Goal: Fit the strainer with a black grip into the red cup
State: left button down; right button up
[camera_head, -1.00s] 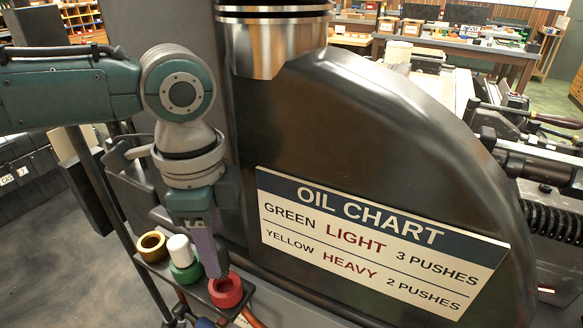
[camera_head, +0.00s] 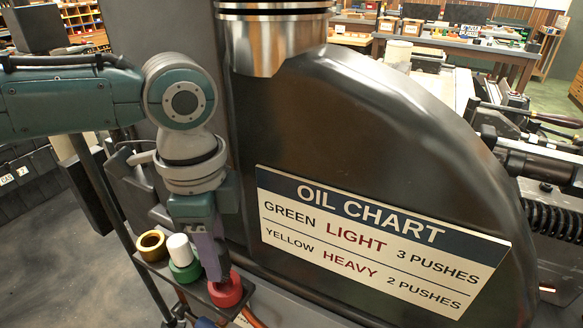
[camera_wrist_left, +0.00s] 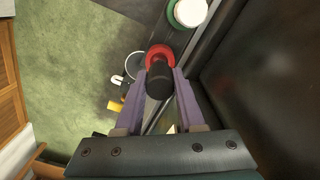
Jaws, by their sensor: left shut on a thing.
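The red cup (camera_head: 226,289) stands at the right end of a small dark shelf in the head view, and it also shows in the left wrist view (camera_wrist_left: 160,50). My left gripper (camera_head: 215,275) points down at the red cup. In the left wrist view its purple fingers (camera_wrist_left: 160,88) are shut on the black grip (camera_wrist_left: 159,80) of the strainer. The grip's far end lies over the red cup's opening. The strainer's body is hidden, so I cannot tell how deep it sits in the cup. My right gripper is not in view.
On the same shelf stand a green cup (camera_head: 185,270) with a white-gripped strainer (camera_head: 179,248) in it and a yellow cup (camera_head: 151,246). The dark machine body with the oil chart (camera_head: 380,245) rises close to the right. Open floor lies to the left.

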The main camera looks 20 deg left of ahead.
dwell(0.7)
pick_arm(q)
jog(key=shift+p, duration=0.35)
dwell(0.6)
jog(key=shift+f+b, duration=0.85)
jog(key=shift+f, duration=0.85)
jog(key=shift+c, duration=2.2)
grip_release()
jog(key=shift+r, duration=0.1)
notch_tip(320, 180, up, 10)
jog(key=shift+f+p, duration=0.1)
jog(key=shift+p, duration=0.6)
